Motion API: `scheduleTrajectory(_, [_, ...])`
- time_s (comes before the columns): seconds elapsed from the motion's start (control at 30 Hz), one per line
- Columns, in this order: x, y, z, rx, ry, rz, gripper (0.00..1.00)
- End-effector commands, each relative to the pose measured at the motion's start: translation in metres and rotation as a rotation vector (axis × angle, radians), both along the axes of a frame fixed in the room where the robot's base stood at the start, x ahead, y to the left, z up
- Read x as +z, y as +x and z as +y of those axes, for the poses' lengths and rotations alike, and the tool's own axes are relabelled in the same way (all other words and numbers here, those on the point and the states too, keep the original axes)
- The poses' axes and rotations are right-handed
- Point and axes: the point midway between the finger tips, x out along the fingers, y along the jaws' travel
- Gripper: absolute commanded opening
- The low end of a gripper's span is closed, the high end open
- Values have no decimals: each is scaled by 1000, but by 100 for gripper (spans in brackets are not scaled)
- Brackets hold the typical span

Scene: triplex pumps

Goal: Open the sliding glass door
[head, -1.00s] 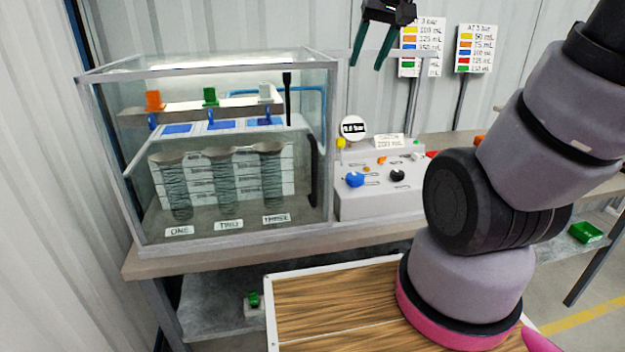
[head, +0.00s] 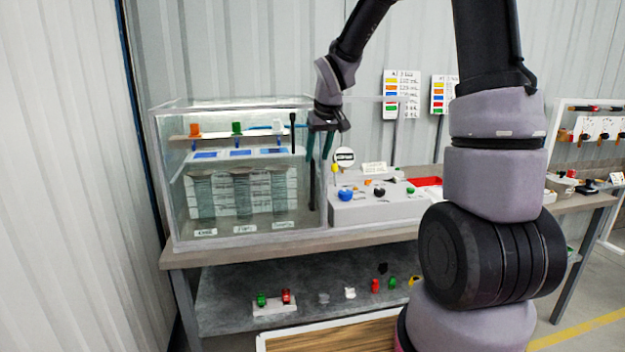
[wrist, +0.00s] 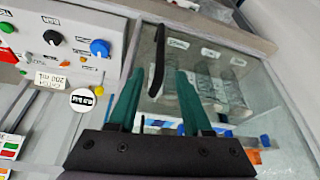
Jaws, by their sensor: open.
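The glass case (head: 240,180) stands on the left of the bench, its front pane closed over as far as I can see. A black upright handle (head: 312,190) is at the pane's right edge; it also shows in the wrist view (wrist: 157,60). My gripper (head: 318,158) is at the case's front right corner, fingers pointing down. Its dark green fingers are apart and empty. In the wrist view the handle lies between and beyond the fingertips (wrist: 160,75); I cannot tell whether they touch it.
A grey control panel (head: 380,208) with blue and black knobs stands right of the case, close to my gripper. Inside the case are coil-like columns and orange, green and white blocks. A lower shelf (head: 225,300) holds small coloured parts.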

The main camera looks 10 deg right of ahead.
Motion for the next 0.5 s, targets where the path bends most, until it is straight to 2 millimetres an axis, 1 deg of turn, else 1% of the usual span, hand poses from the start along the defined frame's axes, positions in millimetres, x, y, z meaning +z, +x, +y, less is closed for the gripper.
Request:
scheduleTrajectory(0.03, [-10, 2, 1, 0, 0, 5, 50])
scheduleTrajectory(0.1, [-23, 7, 2, 2, 0, 6, 50])
scheduleTrajectory(0.3, [-57, 21, 6, 3, 0, 5, 50])
scheduleTrajectory(0.4, [-69, 27, 6, 1, 0, 4, 50])
scheduleTrajectory(0.5, [-77, 30, 7, 0, 1, 2, 50])
